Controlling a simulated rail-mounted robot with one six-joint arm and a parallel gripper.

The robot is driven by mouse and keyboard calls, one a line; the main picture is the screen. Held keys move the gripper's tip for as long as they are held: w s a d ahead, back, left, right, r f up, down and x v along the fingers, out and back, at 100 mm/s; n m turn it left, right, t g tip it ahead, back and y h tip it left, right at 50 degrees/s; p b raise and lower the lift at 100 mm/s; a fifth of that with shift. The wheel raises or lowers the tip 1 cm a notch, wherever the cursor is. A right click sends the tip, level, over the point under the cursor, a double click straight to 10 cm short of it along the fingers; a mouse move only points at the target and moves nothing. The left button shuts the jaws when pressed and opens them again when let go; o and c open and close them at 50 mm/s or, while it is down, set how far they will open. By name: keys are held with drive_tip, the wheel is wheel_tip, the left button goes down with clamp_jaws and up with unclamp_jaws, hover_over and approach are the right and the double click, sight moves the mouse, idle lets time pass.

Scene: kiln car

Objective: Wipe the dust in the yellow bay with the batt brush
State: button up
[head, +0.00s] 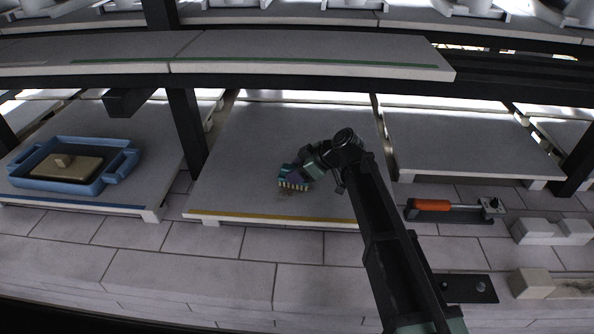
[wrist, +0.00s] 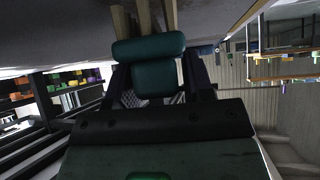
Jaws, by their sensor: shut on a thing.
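The batt brush (head: 292,184), with a teal body and pale bristles, is on or just above the batt of the yellow bay (head: 245,150), near its front. My gripper (head: 304,172) is shut on the brush, reaching in from the right. A yellow stripe marks the bay's front edge. A faint darker smudge of dust (head: 288,193) shows just below the bristles; part of it may be hidden by the brush. In the wrist view the brush's teal handle (wrist: 150,50) sits between my dark jaws, with its bristles running up to the grey batt surface.
An upper shelf (head: 300,52) with a green stripe overhangs the bays. A dark post (head: 186,130) stands left of the yellow bay. A blue tray (head: 105,177) holding a tan-topped block is in the blue-striped bay. An orange-handled tool (head: 433,205) lies right of my arm.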

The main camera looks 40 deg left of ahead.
drive_tip(key=s+d, duration=0.1)
drive_tip(key=s, duration=0.1)
drive_tip(key=s+d, duration=0.3)
drive_tip(key=s, duration=0.1)
drive_tip(key=shift+d, duration=0.2)
drive_tip(key=shift+f+b, duration=0.9)
drive_tip(key=shift+b, duration=0.05)
idle(1.3)
drive_tip(key=shift+w+a, duration=0.6)
drive_tip(key=shift+w, duration=0.35)
drive_tip(key=shift+w+a, duration=0.6)
drive_tip(key=shift+w, duration=0.3)
drive_tip(key=shift+w+a, duration=0.55)
drive_tip(key=shift+w, duration=0.35)
drive_tip(key=shift+w+a, duration=0.55)
drive_tip(key=shift+w, duration=0.35)
